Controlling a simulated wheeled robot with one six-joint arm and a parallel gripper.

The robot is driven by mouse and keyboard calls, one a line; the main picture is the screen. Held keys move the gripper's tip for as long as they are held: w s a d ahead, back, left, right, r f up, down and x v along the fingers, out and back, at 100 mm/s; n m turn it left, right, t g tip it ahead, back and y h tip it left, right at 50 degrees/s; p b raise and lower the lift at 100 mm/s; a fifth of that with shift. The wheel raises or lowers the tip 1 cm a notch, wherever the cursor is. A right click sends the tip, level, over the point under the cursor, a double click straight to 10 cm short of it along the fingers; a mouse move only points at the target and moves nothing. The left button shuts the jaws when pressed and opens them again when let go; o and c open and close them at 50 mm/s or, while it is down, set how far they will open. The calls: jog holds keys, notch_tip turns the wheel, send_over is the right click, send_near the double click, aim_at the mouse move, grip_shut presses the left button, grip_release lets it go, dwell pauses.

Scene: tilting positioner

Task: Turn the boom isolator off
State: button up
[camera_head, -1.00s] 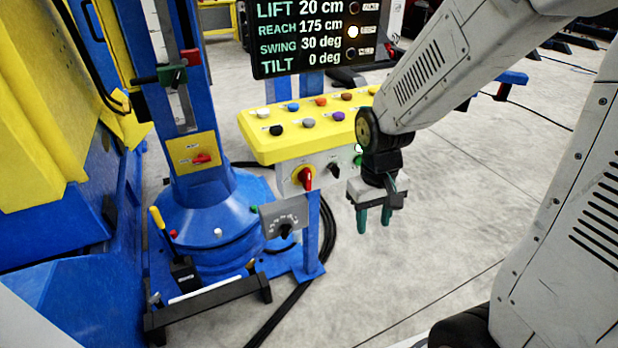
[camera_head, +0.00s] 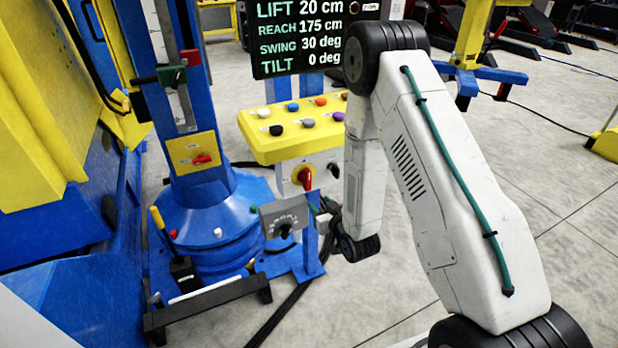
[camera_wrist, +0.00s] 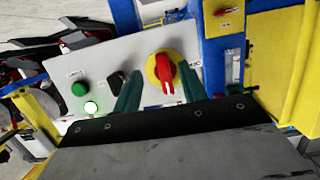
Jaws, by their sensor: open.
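A red rotary handle on a round yellow disc (camera_head: 303,176) is on the grey front of the control box; it also shows in the wrist view (camera_wrist: 166,72). A second red handle (camera_head: 202,159) is on a yellow plate on the blue column and shows at the top of the wrist view (camera_wrist: 228,10). I cannot read which label marks the boom isolator. My gripper (camera_wrist: 160,72) is open, its green fingers on either side of the disc-mounted handle in the wrist view, apparently short of it.
The yellow console top (camera_head: 270,145) carries several coloured buttons. The display (camera_head: 300,40) reads tilt 0 deg.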

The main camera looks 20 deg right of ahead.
aim_at(309, 176)
jog(key=w+r+t, duration=0.1)
jog(key=w, duration=0.1)
jog(key=w+r, duration=0.2)
jog(key=w, duration=0.1)
jog(key=w+a+r+t, duration=0.1)
jog(key=w, duration=0.2)
jog(key=shift+w+a+r+t, duration=0.1)
jog(key=shift+w+r+t, duration=0.2)
jog(key=shift+r, duration=0.1)
jog(key=shift+s, duration=0.1)
grip_shut()
